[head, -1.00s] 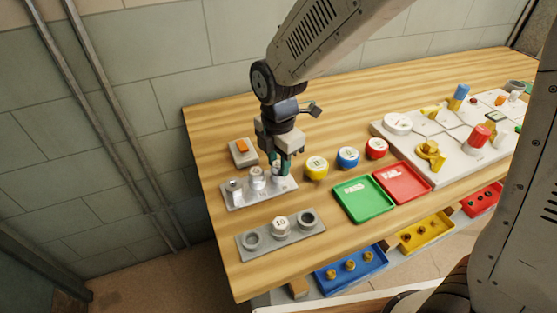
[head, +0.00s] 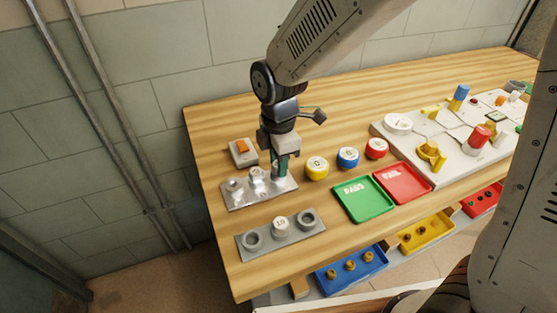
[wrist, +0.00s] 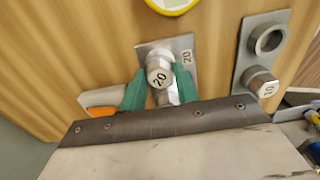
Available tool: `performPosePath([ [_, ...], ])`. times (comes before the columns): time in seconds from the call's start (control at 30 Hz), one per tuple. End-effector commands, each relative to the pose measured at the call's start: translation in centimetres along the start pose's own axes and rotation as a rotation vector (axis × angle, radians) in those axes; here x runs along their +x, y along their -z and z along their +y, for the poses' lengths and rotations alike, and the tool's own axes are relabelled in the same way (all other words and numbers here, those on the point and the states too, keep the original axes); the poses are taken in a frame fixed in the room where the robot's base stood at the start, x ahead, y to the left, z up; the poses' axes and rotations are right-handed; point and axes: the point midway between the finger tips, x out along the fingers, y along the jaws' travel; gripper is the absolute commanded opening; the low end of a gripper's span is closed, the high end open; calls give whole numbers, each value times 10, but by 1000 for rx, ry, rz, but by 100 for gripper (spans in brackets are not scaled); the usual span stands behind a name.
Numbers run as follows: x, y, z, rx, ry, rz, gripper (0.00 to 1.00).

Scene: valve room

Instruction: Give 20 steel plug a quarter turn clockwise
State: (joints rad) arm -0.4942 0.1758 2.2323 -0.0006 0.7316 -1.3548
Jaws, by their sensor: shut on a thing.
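The 20 steel plug (wrist: 158,76) is a hex-headed silver piece with "20" on its face, seen between my green fingers in the wrist view. The "20" on it looks tilted. It belongs to a steel plate (wrist: 187,70), which also bears a "20" label. My gripper (wrist: 161,90) is shut on this plug, one finger on each side. In the head view my gripper (head: 280,166) points down at the right end of the steel plate (head: 246,202); the fingers hide the plug there. Other silver fittings (head: 256,174) stand on the plate to the left.
A second plate (head: 262,243) in front holds a 10 plug (head: 281,224) between two rings. Yellow (head: 317,168), blue (head: 348,157) and red (head: 376,148) round pieces stand to the right, behind green (head: 352,206) and red (head: 403,189) trays. An orange-topped block (head: 243,153) is behind.

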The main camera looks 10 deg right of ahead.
Motion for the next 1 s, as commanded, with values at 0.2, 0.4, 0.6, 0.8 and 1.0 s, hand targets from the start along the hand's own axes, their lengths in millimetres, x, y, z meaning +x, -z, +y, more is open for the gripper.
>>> performPosePath([
  [0.2, 4, 0, -3, 1, 9, -1, 0],
  [0.4, 4, 0, -3, 0, 10, -1, 0],
  [0.6, 5, 0, -4, -1, 12, -1, 56],
  [0.8, 5, 0, -5, -1, 15, -2, 56],
  [1.0, 5, 0, -5, 0, 17, -2, 56],
])
